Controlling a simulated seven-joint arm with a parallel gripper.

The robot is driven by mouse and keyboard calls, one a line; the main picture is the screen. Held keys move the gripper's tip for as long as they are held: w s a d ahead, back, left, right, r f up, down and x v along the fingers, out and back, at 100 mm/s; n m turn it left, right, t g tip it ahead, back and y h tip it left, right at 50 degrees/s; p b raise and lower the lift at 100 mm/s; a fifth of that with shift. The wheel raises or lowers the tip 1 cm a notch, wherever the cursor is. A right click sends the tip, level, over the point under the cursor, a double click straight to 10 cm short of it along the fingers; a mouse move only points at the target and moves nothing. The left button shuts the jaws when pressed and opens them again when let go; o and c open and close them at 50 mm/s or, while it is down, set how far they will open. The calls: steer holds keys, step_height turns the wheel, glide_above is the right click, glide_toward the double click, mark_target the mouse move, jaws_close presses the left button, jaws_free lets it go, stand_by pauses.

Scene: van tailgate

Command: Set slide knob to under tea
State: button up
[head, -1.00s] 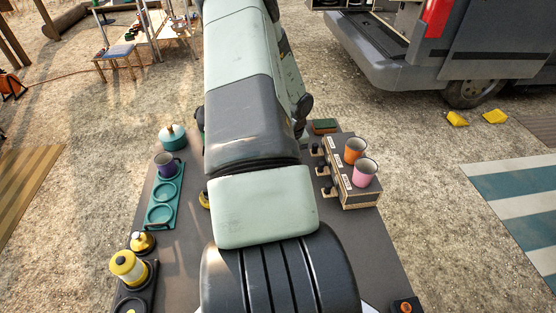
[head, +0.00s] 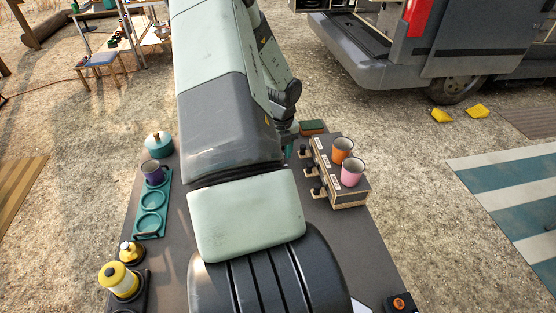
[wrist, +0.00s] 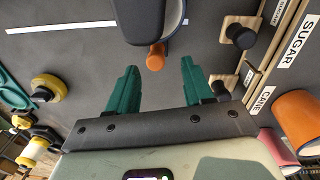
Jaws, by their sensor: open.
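A dark box with wooden trim (head: 347,194) stands on the right of the table. Black slide knobs on wooden tabs stick out of its left side, including the nearest knob (head: 316,191). In the wrist view two knobs show, an upper one (wrist: 241,36) and a lower one (wrist: 222,86). Labels SUGAR (wrist: 297,40) and CANE (wrist: 262,101) are readable there; I cannot read a tea label. My gripper (wrist: 158,82) is open and empty, with green fingers apart, left of the lower knob. In the head view my arm mostly hides it.
An orange mug (head: 342,148) and a pink mug (head: 352,172) stand on the box. A teal tray (head: 150,215) and yellow canister (head: 118,279) stand on the left.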

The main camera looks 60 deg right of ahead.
step_height(320, 180, up, 6)
steer(key=shift+r, duration=0.25)
steer(key=shift+s+d, duration=0.1)
steer(key=shift+d, duration=0.05)
stand_by(0.3)
